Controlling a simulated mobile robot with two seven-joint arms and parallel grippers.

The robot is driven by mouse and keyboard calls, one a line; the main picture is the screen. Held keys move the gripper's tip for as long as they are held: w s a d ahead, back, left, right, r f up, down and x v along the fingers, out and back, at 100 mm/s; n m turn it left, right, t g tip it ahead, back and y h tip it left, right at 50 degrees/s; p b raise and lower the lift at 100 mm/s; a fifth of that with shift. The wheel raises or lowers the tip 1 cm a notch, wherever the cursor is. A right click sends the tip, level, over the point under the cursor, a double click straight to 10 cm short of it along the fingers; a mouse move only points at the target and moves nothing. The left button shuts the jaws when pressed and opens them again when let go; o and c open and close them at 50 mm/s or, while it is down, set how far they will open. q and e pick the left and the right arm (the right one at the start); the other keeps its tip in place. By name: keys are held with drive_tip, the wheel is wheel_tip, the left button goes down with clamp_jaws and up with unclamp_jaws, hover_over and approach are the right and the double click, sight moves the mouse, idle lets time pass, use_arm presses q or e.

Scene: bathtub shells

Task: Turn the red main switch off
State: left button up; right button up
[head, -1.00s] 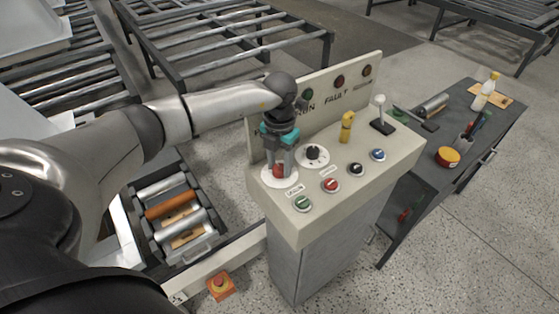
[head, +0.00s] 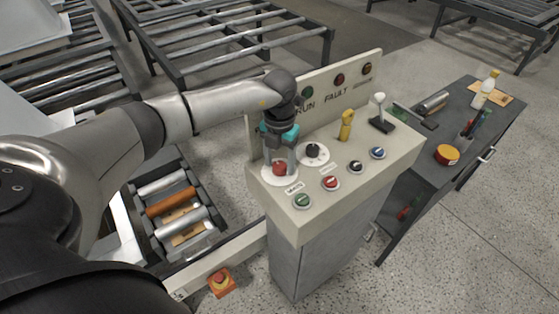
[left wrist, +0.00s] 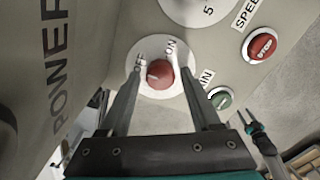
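The red main switch (head: 280,168) is a round red knob on a white disc at the near left corner of the console top. It also shows in the left wrist view (left wrist: 160,74), with OFF printed to its left and ON to its right. My left gripper (head: 280,163) points down over the knob. In the left wrist view its fingers (left wrist: 160,85) are apart, one on each side of the knob, with visible gaps. I cannot tell which way the knob points. My right gripper is not clearly seen; a dark pronged shape (left wrist: 254,127) may be it.
The console (head: 330,200) also carries a speed dial (head: 314,153), a green button (head: 302,201), a red button (head: 330,183), a yellow key-like handle (head: 346,125) and a white-knobbed lever (head: 380,115). Its upright label panel stands close behind the gripper. A dark workbench (head: 455,125) is at right.

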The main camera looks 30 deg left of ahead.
sight(279, 165)
use_arm(q)
drive_tip(key=shift+o, duration=0.5)
wheel_tip(279, 165, up, 15)
drive_tip(key=shift+r, duration=0.1)
idle(0.5)
